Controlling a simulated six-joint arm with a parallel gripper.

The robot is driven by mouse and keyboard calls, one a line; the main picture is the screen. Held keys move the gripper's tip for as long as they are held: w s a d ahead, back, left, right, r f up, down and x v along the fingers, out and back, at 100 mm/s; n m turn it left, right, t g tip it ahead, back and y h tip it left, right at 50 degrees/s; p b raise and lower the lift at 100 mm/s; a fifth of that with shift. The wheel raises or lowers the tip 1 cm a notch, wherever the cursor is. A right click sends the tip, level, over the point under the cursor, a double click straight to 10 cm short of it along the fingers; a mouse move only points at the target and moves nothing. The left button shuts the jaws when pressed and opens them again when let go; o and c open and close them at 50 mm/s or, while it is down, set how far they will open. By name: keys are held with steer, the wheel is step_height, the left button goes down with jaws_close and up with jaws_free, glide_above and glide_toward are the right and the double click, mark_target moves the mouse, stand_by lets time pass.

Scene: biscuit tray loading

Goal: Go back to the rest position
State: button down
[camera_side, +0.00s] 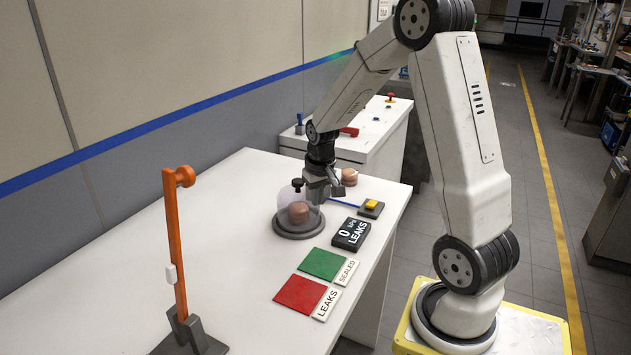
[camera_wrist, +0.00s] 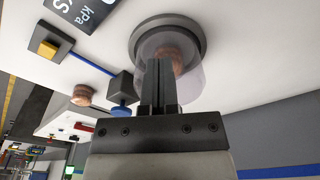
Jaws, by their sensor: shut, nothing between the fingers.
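My gripper (camera_side: 322,198) hangs from the arm above the white table, fingers pointing down, just right of a clear dome (camera_side: 284,207). Its two fingers also show in the wrist view (camera_wrist: 159,64), together with nothing between them. The dome has a dark knob (camera_side: 297,184) and stands on a round grey base (camera_side: 298,232); a brown biscuit-like item (camera_side: 298,212) sits under it. In the wrist view, the fingers cover part of the dome and of the brown item (camera_wrist: 174,53). I cannot tell whether the gripper touches the dome.
A yellow button (camera_side: 371,204), a display (camera_side: 350,233) reading 0 kPa LEAKS, a green mat (camera_side: 325,263) and a red mat (camera_side: 299,294) lie along the right edge. Another brown item (camera_side: 349,177) sits behind my gripper. An orange post (camera_side: 173,245) stands front left.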

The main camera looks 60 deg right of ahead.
steer(key=s+a+n, duration=0.3)
steer(key=a, duration=0.7)
steer(key=s+a+n+t, duration=0.1)
steer(key=s+a+n, duration=0.2)
steer(key=a, duration=0.7)
steer(key=shift+s+a+f+t+y, duration=0.25)
steer(key=shift+s+t+y, duration=0.05)
steer(key=shift+s, duration=0.1)
